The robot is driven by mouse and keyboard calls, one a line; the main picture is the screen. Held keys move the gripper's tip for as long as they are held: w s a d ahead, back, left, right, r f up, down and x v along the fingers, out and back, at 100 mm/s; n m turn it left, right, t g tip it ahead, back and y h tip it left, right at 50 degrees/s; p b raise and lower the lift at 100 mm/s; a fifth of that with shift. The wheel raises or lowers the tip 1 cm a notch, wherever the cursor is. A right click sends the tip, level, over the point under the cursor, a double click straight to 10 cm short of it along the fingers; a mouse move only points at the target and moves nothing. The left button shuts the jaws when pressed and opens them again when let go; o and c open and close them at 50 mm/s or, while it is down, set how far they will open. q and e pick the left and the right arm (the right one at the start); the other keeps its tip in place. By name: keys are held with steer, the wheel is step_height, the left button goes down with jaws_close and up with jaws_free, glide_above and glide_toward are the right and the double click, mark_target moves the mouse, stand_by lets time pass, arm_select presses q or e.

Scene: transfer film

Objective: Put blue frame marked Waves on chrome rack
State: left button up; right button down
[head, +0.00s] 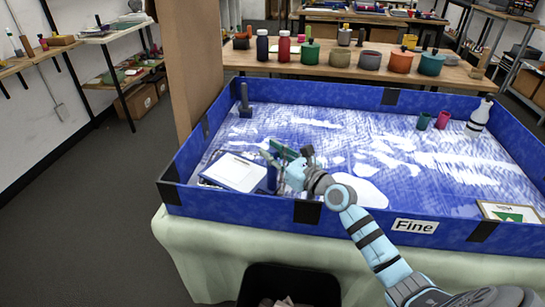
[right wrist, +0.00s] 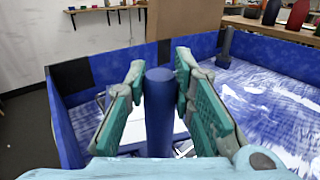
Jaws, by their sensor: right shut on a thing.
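My right gripper (head: 281,156) is over the near left part of a large blue-walled tray (head: 420,228) labelled Fine. In the right wrist view its teal fingers (right wrist: 161,95) stand on both sides of an upright blue cylinder (right wrist: 159,115), shut on it. The cylinder also shows below the gripper in the head view (head: 271,180). A white panel with a blue edge (head: 234,173) lies left of the gripper; I cannot read any marking on it. My left gripper is not in view.
A dark blue upright piece (head: 245,100) stands in the tray's far left corner. Green (head: 424,121) and red (head: 443,119) cups and a white bottle (head: 479,117) are at the right. A green-and-white picture (head: 510,212) is near right. Several jars stand on the table behind.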

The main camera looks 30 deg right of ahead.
steer(key=c, duration=1.4)
jaws_free()
steer(key=shift+o, duration=0.2)
steer(key=shift+s+d, duration=0.15)
steer(key=shift+s, duration=0.25)
steer(key=p+v, duration=0.1)
steer(key=v, duration=1)
steer(key=shift+s, duration=0.1)
